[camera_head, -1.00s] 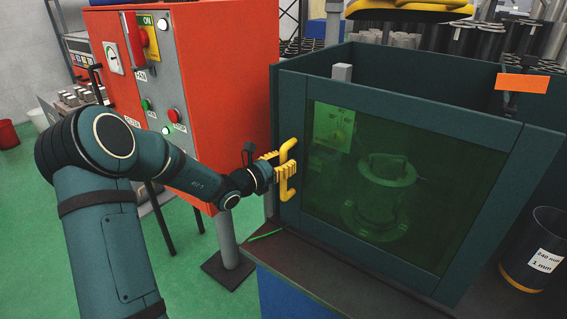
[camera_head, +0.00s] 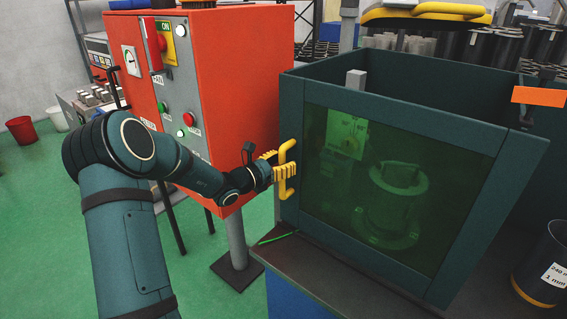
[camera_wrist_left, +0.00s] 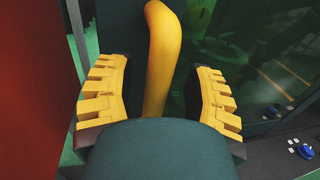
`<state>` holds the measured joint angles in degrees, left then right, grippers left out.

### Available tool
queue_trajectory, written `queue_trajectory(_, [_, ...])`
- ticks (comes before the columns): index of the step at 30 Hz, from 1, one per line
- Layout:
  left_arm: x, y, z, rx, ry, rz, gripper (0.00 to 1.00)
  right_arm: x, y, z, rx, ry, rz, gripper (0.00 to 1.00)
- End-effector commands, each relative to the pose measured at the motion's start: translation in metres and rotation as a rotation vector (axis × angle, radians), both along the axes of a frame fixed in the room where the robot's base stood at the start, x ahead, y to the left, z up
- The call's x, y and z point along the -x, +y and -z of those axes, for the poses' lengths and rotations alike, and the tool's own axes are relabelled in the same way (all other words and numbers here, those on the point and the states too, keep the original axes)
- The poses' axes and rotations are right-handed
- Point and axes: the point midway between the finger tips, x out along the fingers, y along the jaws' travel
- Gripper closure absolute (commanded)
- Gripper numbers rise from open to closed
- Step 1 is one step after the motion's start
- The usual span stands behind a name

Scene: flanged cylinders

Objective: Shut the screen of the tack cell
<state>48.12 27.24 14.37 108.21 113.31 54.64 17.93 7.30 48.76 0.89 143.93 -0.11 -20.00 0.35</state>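The tack cell (camera_head: 435,88) is a dark teal, open-topped box on a dark bench. Its screen (camera_head: 325,195) is a green-tinted pane in a teal frame across the front. The screen's left edge is near the cell's left front corner; I cannot tell whether it is fully flush. A yellow handle (camera_head: 284,168) stands upright at the screen's left side. My left gripper (camera_head: 275,170) is at the handle. In the left wrist view, the handle (camera_wrist_left: 161,60) stands between its spread yellow fingers (camera_wrist_left: 160,100), with visible gaps on both sides. My right gripper is out of view.
A flanged cylinder (camera_head: 390,205) stands behind the tinted pane. A red control cabinet (camera_head: 245,80) is close left of the cell. A dark labelled container (camera_head: 540,265) stands at the bench's right. An orange tag (camera_head: 538,95) is at the right rear.

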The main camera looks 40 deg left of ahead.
Motion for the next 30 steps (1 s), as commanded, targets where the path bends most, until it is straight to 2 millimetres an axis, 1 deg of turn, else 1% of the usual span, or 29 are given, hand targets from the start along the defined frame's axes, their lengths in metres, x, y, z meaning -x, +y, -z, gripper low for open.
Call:
queue_trajectory(5, [0.003,0.001,0.0,0.0,0.001,-0.001,0.48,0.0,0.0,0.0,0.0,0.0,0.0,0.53])
queue_trajectory(8, [0.013,0.005,0.0,-0.001,0.003,-0.003,0.48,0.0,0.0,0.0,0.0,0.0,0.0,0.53])
queue_trajectory(11, [0.029,0.009,0.0,-0.001,0.003,-0.003,0.48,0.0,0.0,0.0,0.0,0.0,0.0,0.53])
queue_trajectory(18, [0.077,0.023,0.0,-0.002,0.003,-0.004,0.48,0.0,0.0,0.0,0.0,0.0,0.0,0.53])
queue_trajectory(21, [0.093,0.027,0.0,-0.001,0.002,-0.003,0.48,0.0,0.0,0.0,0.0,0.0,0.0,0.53])
queue_trajectory(25, [0.107,0.031,0.0,0.0,0.001,-0.002,0.48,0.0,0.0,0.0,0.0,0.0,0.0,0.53])
queue_trajectory(30, [0.116,0.033,0.0,0.001,0.0,0.0,0.48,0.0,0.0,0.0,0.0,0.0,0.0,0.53])
